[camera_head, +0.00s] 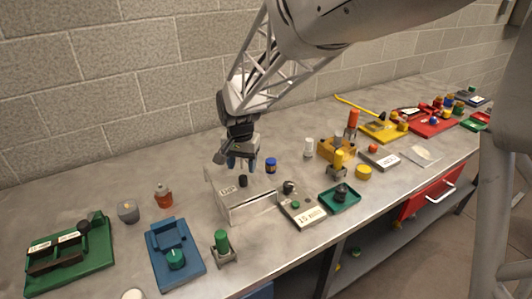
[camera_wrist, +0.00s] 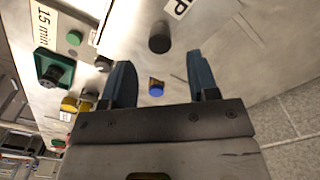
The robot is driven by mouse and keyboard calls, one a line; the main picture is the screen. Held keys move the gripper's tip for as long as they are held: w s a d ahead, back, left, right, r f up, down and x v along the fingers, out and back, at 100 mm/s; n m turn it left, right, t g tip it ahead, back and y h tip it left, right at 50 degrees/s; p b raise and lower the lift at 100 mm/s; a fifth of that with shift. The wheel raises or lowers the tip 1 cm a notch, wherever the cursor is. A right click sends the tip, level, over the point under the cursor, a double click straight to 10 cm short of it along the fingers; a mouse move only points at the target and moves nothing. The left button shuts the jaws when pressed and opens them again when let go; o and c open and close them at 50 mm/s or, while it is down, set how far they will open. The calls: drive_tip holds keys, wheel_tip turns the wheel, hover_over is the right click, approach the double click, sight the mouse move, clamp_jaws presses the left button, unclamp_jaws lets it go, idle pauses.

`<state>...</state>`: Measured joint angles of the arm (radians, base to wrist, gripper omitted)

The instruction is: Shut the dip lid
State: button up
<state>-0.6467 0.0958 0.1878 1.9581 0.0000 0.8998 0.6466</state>
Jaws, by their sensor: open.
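The dip box (camera_head: 250,208) is a pale metal box on the bench below my gripper. Its lid (camera_head: 222,180) carries a "DIP" label and a black knob (camera_head: 243,181). The knob also shows in the wrist view (camera_wrist: 160,37), beyond my fingertips and roughly in line with the gap between them. I cannot tell whether the lid is fully seated or partly raised. My gripper (camera_head: 240,168) has blue fingers, spread apart and empty, pointing down at the back part of the box.
A blue-capped jar (camera_head: 270,166) stands just right of my gripper. A "15 min" timer block (camera_head: 304,215) and a green tray (camera_head: 348,203) are right of the box. A green-topped stand (camera_head: 223,248) and blue fixture (camera_head: 174,255) are front left. The brick wall is behind.

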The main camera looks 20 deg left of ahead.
sight(243, 177)
drive_tip(key=shift+f, duration=2.75)
clamp_jaws()
